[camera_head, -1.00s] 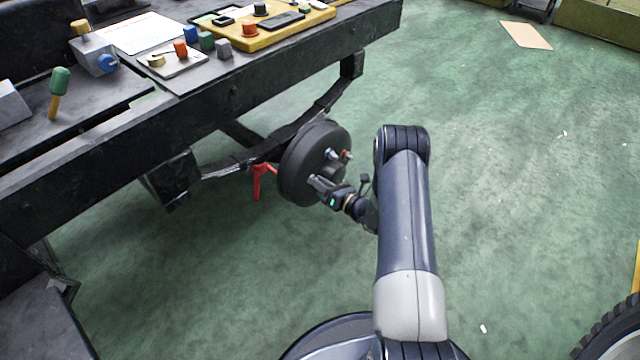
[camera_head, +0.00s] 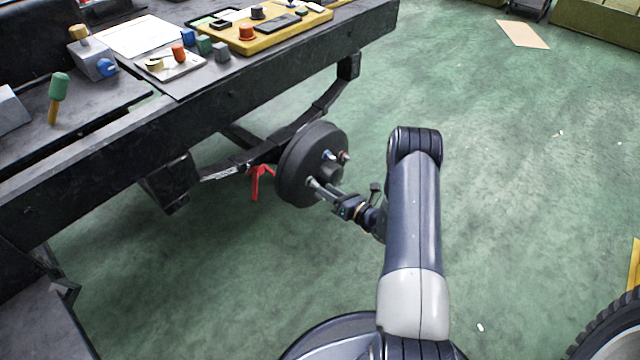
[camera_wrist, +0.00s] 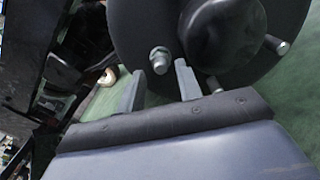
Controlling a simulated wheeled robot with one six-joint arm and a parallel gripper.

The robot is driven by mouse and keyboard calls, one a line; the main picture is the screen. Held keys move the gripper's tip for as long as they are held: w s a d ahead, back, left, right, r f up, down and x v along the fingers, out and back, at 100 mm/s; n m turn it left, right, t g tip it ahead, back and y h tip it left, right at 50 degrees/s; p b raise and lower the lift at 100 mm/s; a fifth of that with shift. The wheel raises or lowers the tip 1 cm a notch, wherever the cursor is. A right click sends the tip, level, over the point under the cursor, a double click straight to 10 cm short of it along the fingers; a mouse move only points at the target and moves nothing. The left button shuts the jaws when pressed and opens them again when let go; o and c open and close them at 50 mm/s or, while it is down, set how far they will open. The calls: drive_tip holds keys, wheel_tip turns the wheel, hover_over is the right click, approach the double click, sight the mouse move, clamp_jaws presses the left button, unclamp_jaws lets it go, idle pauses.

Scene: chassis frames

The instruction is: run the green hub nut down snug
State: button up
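The dark round hub (camera_head: 297,163) stands upright under the bench edge; it also fills the top of the wrist view (camera_wrist: 150,20). A pale nut on a stud (camera_wrist: 159,60) sits on the hub face, and shows near the lower left of the face in the head view (camera_head: 313,182). I cannot make out a green colour on it. My gripper (camera_head: 328,192) points at this nut. In the wrist view its two fingers (camera_wrist: 160,72) are apart, with nothing between them. The nut appears just beyond the fingertips, apart from them.
A blue-tipped stud (camera_head: 328,155) and a reddish one (camera_head: 345,157) stick out of the hub face. Bare-looking studs (camera_wrist: 275,43) show in the wrist view. The dark bench (camera_head: 235,95) overhangs the hub's left. A red stand (camera_head: 257,182) is beside it.

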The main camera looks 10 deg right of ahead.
sight(314, 182)
drive_tip(key=p+v, duration=0.1)
drive_tip(key=v, duration=0.5)
drive_tip(key=shift+s, duration=0.15)
drive_tip(key=shift+d, duration=0.1)
drive_tip(key=b+x, duration=0.2)
drive_tip(key=x, duration=0.8)
drive_tip(key=shift+w+b, duration=0.25)
drive_tip(key=shift+b, duration=0.1)
drive_tip(key=shift+w+a, duration=0.15)
drive_tip(key=shift+a, duration=0.05)
drive_tip(key=shift+n, duration=0.3)
